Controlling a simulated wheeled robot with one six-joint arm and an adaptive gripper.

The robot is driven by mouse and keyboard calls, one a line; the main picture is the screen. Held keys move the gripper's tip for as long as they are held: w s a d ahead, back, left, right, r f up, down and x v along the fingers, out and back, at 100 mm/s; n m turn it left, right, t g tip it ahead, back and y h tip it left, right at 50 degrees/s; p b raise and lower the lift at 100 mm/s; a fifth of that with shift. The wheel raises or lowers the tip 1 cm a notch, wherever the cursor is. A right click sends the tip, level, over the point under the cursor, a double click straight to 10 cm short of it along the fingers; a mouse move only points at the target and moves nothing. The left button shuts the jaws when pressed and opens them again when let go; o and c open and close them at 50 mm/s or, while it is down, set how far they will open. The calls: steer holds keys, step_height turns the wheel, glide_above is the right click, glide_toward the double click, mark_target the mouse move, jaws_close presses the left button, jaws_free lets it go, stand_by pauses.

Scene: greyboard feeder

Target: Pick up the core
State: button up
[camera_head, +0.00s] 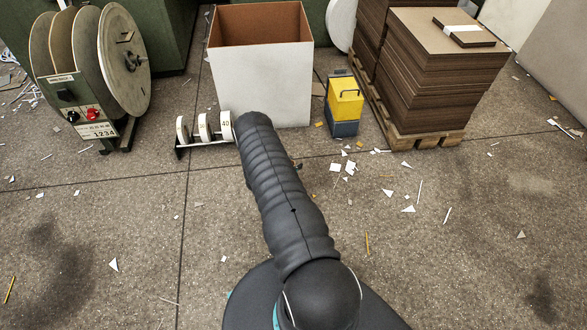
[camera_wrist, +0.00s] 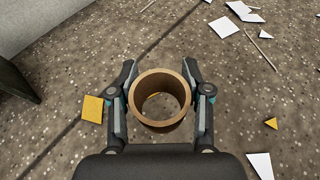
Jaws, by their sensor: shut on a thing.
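The core (camera_wrist: 160,124) is a short brown cardboard tube, open through the middle, seen from above in the wrist view. My gripper (camera_wrist: 159,75) has one finger on each side of it and is shut on its outer wall. A bit of floor shows through the tube's hole. How high the core is above the floor is hard to tell. In the head view my arm covers the gripper and the core.
A white box (camera_head: 262,88) with a brown inside stands ahead. Left of it are a reel stand (camera_head: 123,62) and a low rack with white rings (camera_head: 204,127). Right are a yellow-blue case (camera_head: 345,103) and stacked brown boards (camera_head: 440,75) on a pallet. Paper scraps litter the open floor.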

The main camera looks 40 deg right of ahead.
steer(key=s+a+r, duration=0.1)
steer(key=s+r, duration=0.2)
steer(key=s, duration=0.2)
steer(key=s+a+r+p, duration=0.1)
steer(key=s+a+r, duration=0.1)
steer(key=s, duration=0.4)
steer(key=shift+a+r, duration=0.2)
steer(key=shift+r, duration=0.45)
steer(key=shift+w+r, duration=0.1)
steer(key=shift+w, duration=0.05)
